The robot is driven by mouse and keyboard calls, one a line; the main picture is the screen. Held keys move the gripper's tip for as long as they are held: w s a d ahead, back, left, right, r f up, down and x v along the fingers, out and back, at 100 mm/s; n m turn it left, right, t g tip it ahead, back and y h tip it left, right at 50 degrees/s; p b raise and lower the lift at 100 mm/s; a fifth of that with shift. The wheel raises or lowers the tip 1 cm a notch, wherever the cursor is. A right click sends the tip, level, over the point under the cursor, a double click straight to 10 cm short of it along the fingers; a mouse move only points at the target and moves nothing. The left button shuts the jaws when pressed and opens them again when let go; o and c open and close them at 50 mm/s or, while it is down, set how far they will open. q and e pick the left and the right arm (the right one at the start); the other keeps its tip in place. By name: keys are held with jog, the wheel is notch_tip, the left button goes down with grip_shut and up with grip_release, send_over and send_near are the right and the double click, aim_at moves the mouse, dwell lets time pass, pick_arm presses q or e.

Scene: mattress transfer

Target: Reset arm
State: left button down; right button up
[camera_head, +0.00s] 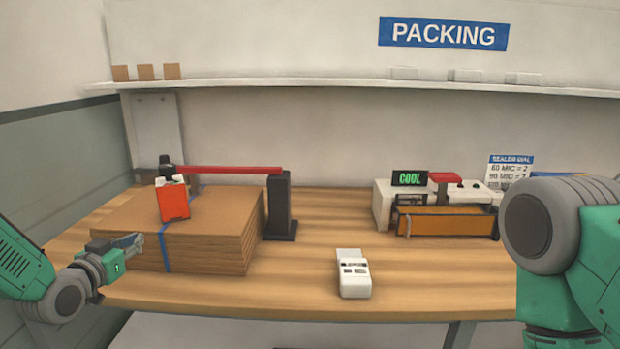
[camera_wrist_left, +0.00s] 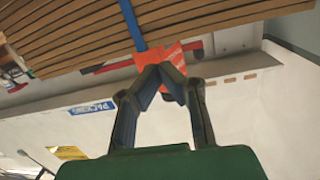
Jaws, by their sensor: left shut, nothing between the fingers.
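My left gripper (camera_head: 130,243) is at the left, at the near left side of a stack of flat cardboard (camera_head: 205,250) on the table. Its fingers are together and hold nothing. The left wrist view shows the same gripper (camera_wrist_left: 160,72) with its fingertips meeting, in front of the orange item and below the cardboard edges in the picture. My right arm (camera_head: 575,240) fills the right side of the head view. Its gripper is out of the picture.
An orange box (camera_head: 173,201) stands on the cardboard, by a blue strap (camera_head: 163,250). A red bar (camera_head: 230,170) reaches to a black post (camera_head: 281,205). A white handheld device (camera_head: 352,277) lies near the front edge. A sealer (camera_head: 445,222) stands at the back right. The table (camera_head: 310,260) middle is clear.

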pick_arm(q)
jog(key=s+d+f+g, duration=0.1)
jog(key=s+d+f, duration=0.1)
jog(key=f, duration=0.2)
jog(key=s+d+f+g, duration=0.2)
jog(key=s+f, duration=0.1)
jog(key=f, duration=0.2)
jog(key=s+d+f+g, duration=0.1)
jog(key=s+d+f, duration=0.1)
jog(key=s+f, duration=0.1)
jog(key=shift+s+d+f+n+g, duration=0.15)
jog(key=shift+d+f, duration=0.05)
jog(key=shift+f, duration=0.2)
jog(key=shift+s+d+f+n+g, duration=0.1)
jog(key=shift+d+f+n+g, duration=0.05)
jog(key=shift+f, duration=0.25)
jog(key=s+d+f+g, duration=0.2)
jog(key=s+f+g, duration=0.2)
jog(key=s+f, duration=0.45)
jog(key=s+d+f+g, duration=0.3)
jog(key=s+f, duration=0.2)
jog(key=s, duration=0.7)
jog(key=s+f+n+g+y, duration=0.1)
jog(key=s+g, duration=0.3)
jog(key=s, duration=1.2)
jog(key=shift+a+f+y, duration=0.3)
jog(key=shift+a+y, duration=0.05)
jog(key=shift+y, duration=0.15)
